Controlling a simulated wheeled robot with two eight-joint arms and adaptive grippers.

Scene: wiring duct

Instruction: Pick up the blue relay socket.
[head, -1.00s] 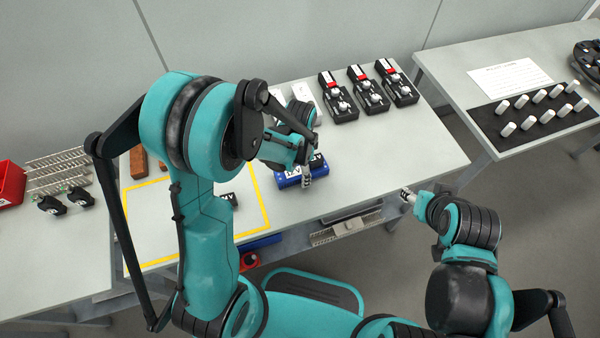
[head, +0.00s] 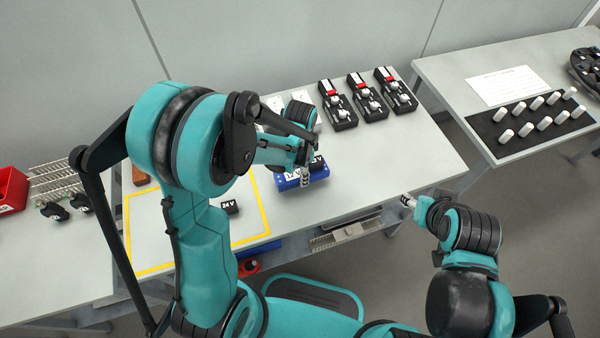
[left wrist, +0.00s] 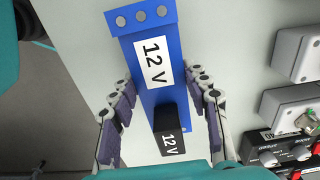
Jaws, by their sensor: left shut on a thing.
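The blue relay socket (head: 286,184) is near the front edge of the table, in the middle of the head view. It carries a white 12 V label and a black 12 V relay (left wrist: 168,133), seen clearly in the left wrist view, where the socket (left wrist: 147,30) runs between the fingers. My left gripper (head: 306,172) is shut on the socket, one finger on each long side. I cannot tell whether the socket is clear of the table. My right gripper (head: 408,201) is off the table's front edge, away from the socket; its jaws are too small to read.
A black 24V relay (head: 231,207) lies inside a yellow outlined area (head: 265,215) to the left. Several black devices with red parts (head: 369,98) stand at the back. A red bin (head: 10,190) is far left. A second table (head: 440,75) is at right.

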